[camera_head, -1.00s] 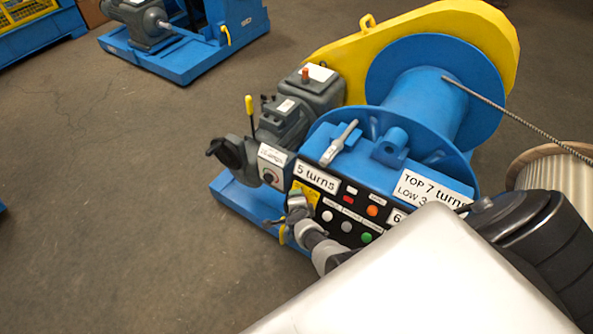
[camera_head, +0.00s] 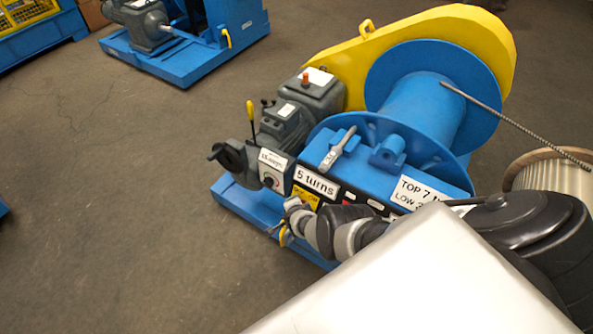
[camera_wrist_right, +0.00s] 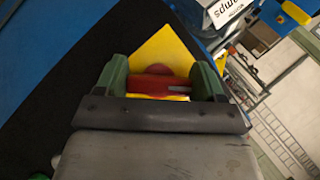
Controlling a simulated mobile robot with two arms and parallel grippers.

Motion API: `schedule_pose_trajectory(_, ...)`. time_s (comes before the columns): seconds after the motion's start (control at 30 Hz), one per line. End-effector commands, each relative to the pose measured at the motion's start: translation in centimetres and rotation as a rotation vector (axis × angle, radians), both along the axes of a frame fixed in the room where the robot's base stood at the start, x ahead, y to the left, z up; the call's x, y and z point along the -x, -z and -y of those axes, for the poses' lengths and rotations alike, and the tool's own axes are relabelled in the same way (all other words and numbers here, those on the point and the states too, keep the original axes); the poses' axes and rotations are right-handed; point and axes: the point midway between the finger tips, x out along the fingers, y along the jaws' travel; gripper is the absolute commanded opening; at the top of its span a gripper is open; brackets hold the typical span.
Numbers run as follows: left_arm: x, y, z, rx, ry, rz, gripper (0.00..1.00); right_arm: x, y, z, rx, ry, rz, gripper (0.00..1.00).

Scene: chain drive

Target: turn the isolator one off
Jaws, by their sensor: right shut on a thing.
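The isolator is a red knob (camera_wrist_right: 152,83) on a yellow plate (camera_wrist_right: 165,48) in the right wrist view. My right gripper (camera_wrist_right: 162,85) has its two green finger pads on either side of the knob and is shut on it. A pale line shows across the knob's right part; its marked position cannot be read. In the head view the yellow plate (camera_head: 307,196) shows at the left end of the black control panel, with my right gripper (camera_head: 291,206) in front of it. The knob is hidden there. My left gripper is not in view.
The blue winch drum (camera_head: 425,110) and yellow chain guard (camera_head: 455,35) stand behind the panel. A grey box with a dial (camera_head: 271,171) and a yellow-tipped lever (camera_head: 250,111) are just left. Open floor lies to the left.

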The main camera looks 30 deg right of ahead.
Motion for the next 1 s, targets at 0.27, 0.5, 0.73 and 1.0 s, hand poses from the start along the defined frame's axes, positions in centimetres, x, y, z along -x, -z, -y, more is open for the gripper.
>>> schedule_pose_trajectory(0.27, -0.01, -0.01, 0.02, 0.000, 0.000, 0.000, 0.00, 0.05, 0.06, -0.11, 0.001, -0.006, -0.006, 0.46)
schedule_pose_trajectory(0.5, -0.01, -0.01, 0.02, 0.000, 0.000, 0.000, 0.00, 0.06, 0.05, -0.11, 0.001, -0.007, -0.006, 0.71)
schedule_pose_trajectory(0.73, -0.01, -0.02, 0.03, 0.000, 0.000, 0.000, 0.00, 0.05, 0.03, -0.06, 0.001, -0.005, -0.006, 0.95)
schedule_pose_trajectory(1.0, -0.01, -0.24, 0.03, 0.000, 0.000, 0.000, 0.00, 0.05, -0.20, -0.04, 0.001, -0.004, -0.005, 0.95)
